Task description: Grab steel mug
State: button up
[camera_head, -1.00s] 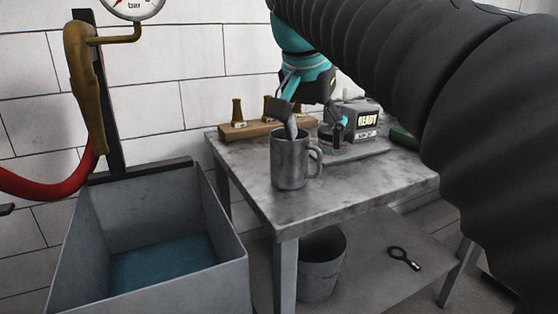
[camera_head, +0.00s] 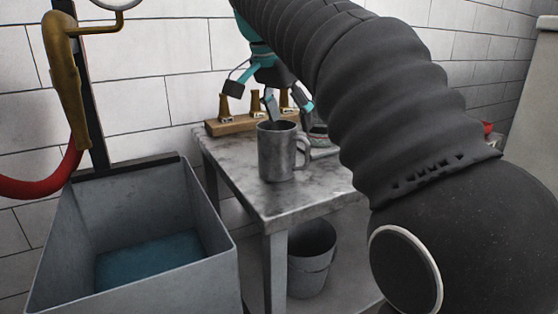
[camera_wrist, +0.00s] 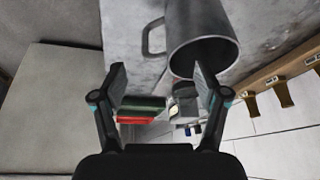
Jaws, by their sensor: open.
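The steel mug (camera_head: 274,158) stands upright on the grey table, its handle to the right. In the wrist view the mug (camera_wrist: 190,22) is at the top right, its dark mouth toward the camera and its handle above the gap between my fingertips. My gripper (camera_head: 269,98) is open and empty, just above and behind the mug in the head view. One finger reaches down to the mouth; I cannot tell whether it is inside the rim or behind it. In the wrist view my gripper (camera_wrist: 161,80) has its right fingertip overlapping the rim.
A wooden block with brass nozzles (camera_head: 228,126) stands behind the mug. An open grey tank (camera_head: 215,268) is left of the table (camera_head: 225,160), and a bucket (camera_head: 310,262) is below. My arm hides the table's right part. The front left tabletop is clear.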

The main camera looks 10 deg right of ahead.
aim_at(300, 139)
jog(key=shift+d+b+x, duration=0.15)
jog(key=shift+b+x, duration=0.15)
jog(key=shift+x, duration=1.2)
jog(key=shift+d+b+x, duration=0.2)
jog(key=shift+b+x, duration=0.1)
jog(key=shift+x, duration=1.2)
jog(key=shift+s+r, duration=0.1)
grip_shut()
